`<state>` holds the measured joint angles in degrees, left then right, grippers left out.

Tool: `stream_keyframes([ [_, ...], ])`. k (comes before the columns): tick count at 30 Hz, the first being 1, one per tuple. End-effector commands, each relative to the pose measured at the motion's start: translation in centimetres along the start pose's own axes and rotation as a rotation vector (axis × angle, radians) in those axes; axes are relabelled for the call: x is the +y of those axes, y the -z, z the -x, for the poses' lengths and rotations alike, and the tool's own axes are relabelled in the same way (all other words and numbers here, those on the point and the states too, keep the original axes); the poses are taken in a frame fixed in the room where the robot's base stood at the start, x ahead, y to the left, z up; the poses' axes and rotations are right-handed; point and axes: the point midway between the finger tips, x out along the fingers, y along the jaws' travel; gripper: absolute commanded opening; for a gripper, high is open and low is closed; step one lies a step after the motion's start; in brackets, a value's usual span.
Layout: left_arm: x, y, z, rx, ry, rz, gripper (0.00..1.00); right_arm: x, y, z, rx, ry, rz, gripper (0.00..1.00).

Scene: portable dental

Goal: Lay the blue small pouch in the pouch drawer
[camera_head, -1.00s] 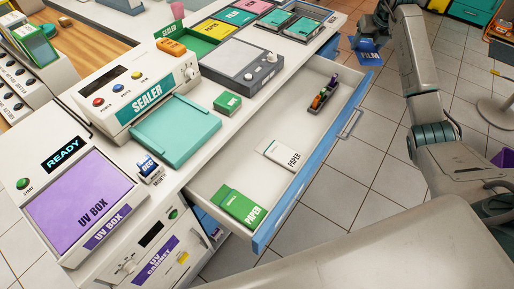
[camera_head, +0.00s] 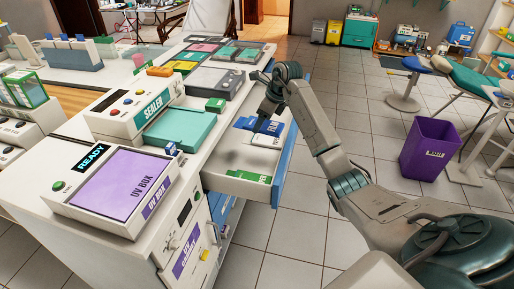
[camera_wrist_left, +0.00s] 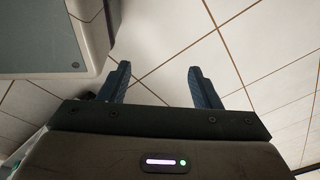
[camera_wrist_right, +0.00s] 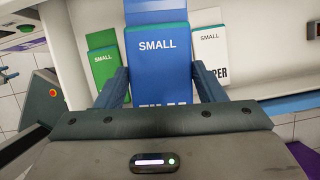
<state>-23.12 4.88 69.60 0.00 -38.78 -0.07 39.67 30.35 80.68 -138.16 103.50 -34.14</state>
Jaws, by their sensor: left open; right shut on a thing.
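The blue small pouch (camera_wrist_right: 160,50), marked SMALL, is between the fingers of my right gripper (camera_wrist_right: 160,78), which is shut on it. In the head view the blue pouch (camera_head: 277,127) shows on both sides of my right gripper (camera_head: 262,130), over the open pouch drawer (camera_head: 222,160). I cannot tell whether it touches the drawer floor. A green small pouch (camera_wrist_right: 103,62) and a white paper pouch (camera_wrist_right: 210,50) lie in the drawer on either side of it. My left gripper (camera_wrist_left: 158,88) is open and empty above the tiled floor, outside the head view.
The sealer (camera_head: 135,110), teal tray (camera_head: 183,130) and UV box (camera_head: 120,185) stand on the counter left of the drawer. A purple bin (camera_head: 430,148) stands on the floor at the right. Tiled floor between drawer and bin is clear.

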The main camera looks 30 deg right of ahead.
Motion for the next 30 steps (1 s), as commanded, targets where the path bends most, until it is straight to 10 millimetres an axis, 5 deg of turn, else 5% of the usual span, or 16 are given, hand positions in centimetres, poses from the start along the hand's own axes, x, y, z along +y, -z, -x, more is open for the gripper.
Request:
stream_keyframes([
  [3,0.1,2.2,1.5,0.011,0.000,-0.003,0.57,0.8,0.8,-3.3,0.001,-0.031,0.068,0.39],
  [9,0.2,4.3,4.2,0.016,0.000,-0.006,0.57,1.0,1.9,-6.3,0.000,-0.039,0.096,0.39],
  [30,0.2,7.7,9.1,0.046,0.002,-0.011,0.57,1.0,3.1,-9.4,-0.001,-0.039,0.100,0.39],
])
